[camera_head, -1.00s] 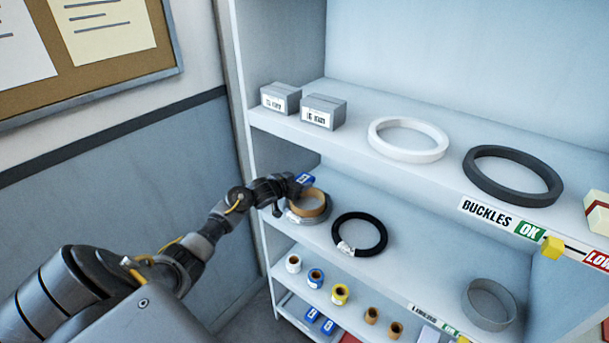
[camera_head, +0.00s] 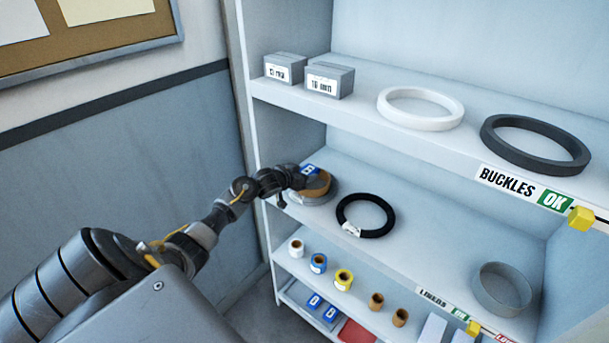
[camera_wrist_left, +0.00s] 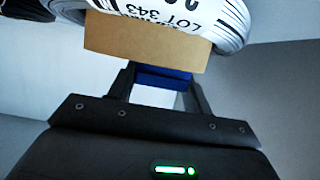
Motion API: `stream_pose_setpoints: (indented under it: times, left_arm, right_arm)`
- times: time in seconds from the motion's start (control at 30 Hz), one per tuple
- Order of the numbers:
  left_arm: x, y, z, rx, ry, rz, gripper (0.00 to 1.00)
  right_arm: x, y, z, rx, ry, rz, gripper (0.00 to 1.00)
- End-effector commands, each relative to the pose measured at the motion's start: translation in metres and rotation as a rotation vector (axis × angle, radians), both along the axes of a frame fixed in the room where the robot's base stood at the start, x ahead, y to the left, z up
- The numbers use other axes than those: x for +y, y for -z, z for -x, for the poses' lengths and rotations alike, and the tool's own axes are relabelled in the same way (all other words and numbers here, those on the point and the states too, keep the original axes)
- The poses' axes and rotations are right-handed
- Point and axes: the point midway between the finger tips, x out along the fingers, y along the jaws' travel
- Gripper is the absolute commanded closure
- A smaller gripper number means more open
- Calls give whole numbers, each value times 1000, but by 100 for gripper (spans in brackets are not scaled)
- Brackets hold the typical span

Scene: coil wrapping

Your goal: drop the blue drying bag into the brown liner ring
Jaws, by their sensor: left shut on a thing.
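The blue drying bag (camera_head: 310,169) is held in my left gripper (camera_head: 299,178), just above the near-left rim of the brown liner ring (camera_head: 318,187). The liner ring stands within a grey coil (camera_head: 322,199) at the left end of the middle shelf, and my gripper covers part of both. In the left wrist view the bag (camera_wrist_left: 163,80) shows as a dark blue strip between the fingers (camera_wrist_left: 163,95). The brown liner wall (camera_wrist_left: 145,42) is close behind it, with the coil's white label (camera_wrist_left: 190,15) beyond. I cannot tell whether bag and ring touch. My right gripper is not in view.
A black coil (camera_head: 391,222) lies right of the liner ring on the same shelf. The upper shelf (camera_head: 360,120) above holds grey boxes (camera_head: 330,80) and a white ring (camera_head: 455,116). Small rolls (camera_head: 344,280) stand on the shelf below. The left upright (camera_head: 247,130) is close to my arm.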

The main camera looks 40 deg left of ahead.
Motion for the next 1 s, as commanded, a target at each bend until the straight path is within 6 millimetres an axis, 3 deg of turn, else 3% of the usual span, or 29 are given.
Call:
stream_pose_setpoints:
  times: [0.2, 0.23, 0.43, 0.77, 1.0]
  left_arm:
    - [0, -1, 0, -1, 0, 0, 78]
    - [0, -1, 0, -1, 0, 0, 49]
    - [-1, 0, -1, -1, 1, 0, 25]
    - [-1, 0, 3, 1, 1, -1, 25]
    - [-1, -12, 35, 0, 2, -3, 25]
  right_arm:
    - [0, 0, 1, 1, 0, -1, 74]
    - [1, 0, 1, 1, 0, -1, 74]
    - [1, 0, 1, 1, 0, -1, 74]
    - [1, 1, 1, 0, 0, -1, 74]
    - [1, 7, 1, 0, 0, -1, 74]
